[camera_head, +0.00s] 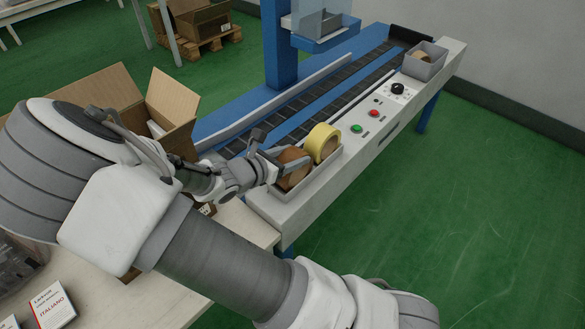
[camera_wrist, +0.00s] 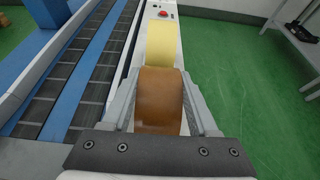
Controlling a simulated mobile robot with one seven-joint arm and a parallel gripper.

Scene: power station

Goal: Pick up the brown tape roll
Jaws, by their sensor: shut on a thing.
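The brown tape roll (camera_head: 293,167) stands in a small grey tray (camera_head: 318,178) on the near end of the white machine panel. A yellow tape roll (camera_head: 322,142) stands right behind it in the same tray. My gripper (camera_head: 277,164) reaches in from the left and is shut on the brown roll. In the wrist view the brown roll (camera_wrist: 160,100) sits between both fingers, with the yellow roll (camera_wrist: 162,43) beyond it. The roll's lower part is hidden, so I cannot tell whether it still touches the tray.
A conveyor (camera_head: 275,105) with blue rails runs beside the panel. The panel carries a green button (camera_head: 356,128), a red button (camera_head: 373,113) and a black knob (camera_head: 397,88). Another grey tray (camera_head: 424,66) stands at the far end. An open cardboard box (camera_head: 172,98) is left of my gripper.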

